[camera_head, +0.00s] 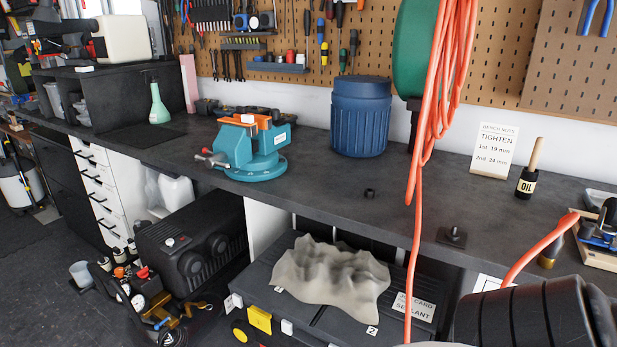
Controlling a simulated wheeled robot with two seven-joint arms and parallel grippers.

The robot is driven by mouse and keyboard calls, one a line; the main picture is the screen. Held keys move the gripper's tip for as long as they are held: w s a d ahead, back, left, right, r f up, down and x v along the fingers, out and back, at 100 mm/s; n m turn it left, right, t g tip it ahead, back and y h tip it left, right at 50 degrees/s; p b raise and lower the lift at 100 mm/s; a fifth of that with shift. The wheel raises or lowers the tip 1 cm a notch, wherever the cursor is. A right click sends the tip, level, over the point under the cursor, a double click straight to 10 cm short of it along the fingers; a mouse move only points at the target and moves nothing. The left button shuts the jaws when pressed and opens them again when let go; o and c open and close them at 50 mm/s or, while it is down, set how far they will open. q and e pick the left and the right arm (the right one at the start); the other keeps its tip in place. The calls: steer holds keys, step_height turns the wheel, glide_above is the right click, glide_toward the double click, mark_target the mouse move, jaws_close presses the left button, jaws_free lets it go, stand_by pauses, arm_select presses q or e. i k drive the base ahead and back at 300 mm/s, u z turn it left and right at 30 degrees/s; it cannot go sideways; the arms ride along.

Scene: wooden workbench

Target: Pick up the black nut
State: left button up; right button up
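A small black nut (369,193) lies on the dark workbench top (330,205), right of the teal vise and in front of the blue barrel. It stands apart from everything around it. A dark square plate with an upright stud (452,236) sits near the bench's front edge, to the right of the nut. Neither of my grippers shows in the head view.
An orange hose (420,165) hangs across the front edge, right of the nut. Bench around the nut is clear.

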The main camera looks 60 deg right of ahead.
mark_target(369, 193)
steer(key=i, duration=1.1)
steer(key=z, duration=2.6)
